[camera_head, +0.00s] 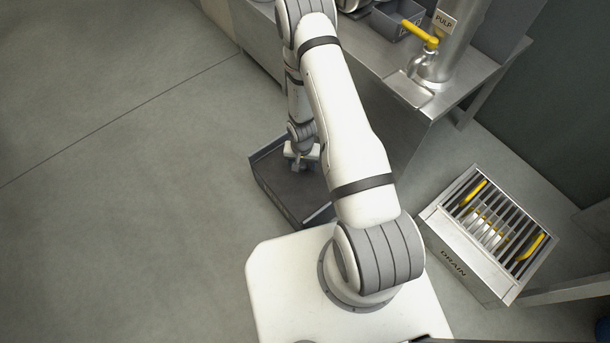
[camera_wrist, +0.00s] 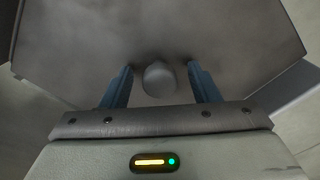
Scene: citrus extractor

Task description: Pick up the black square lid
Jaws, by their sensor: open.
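The black square lid (camera_wrist: 210,30) fills most of the wrist view as a flat dark grey plate with a round knob (camera_wrist: 159,79). My gripper (camera_wrist: 161,70) is open, with one blue finger on each side of the knob and a gap on both sides. In the head view, my gripper (camera_head: 299,163) points down over the dark square lid (camera_head: 282,183), low beside the metal bench. My arm hides part of the lid's right side. I cannot tell how far the fingertips are above the plate.
A steel bench (camera_head: 400,115) stands behind, with a grey bin (camera_head: 397,22) and a metal cylinder marked PULP (camera_head: 445,35) with a yellow handle. A slatted steel box marked DRAIN (camera_head: 470,270) is at the right. The floor (camera_head: 130,200) at the left is clear.

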